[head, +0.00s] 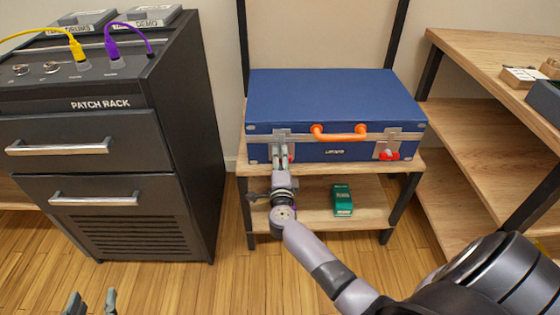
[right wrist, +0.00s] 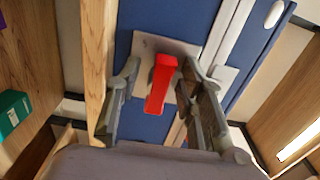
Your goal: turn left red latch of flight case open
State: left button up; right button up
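The blue flight case (head: 335,95) lies closed on a wooden shelf unit, with an orange handle (head: 340,132) on its front. The right red latch (head: 389,156) shows on the front. My right gripper (head: 280,150) is at the left latch and mostly hides it in the head view. In the right wrist view, the left red latch (right wrist: 160,84) stands between the open fingers of my right gripper (right wrist: 160,95), with gaps on both sides. My left gripper (head: 92,303) is open and empty at the bottom left, far from the case.
A black patch rack (head: 195,130) with drawers stands to the left of the case. A green box (head: 342,200) lies on the lower shelf (head: 375,212). Wooden shelving (head: 470,130) stands on the right. Wooden floor (head: 225,280) is clear in front.

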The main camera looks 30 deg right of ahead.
jog(key=shift+w, duration=0.1)
jog(key=shift+c, duration=0.2)
grip_shut()
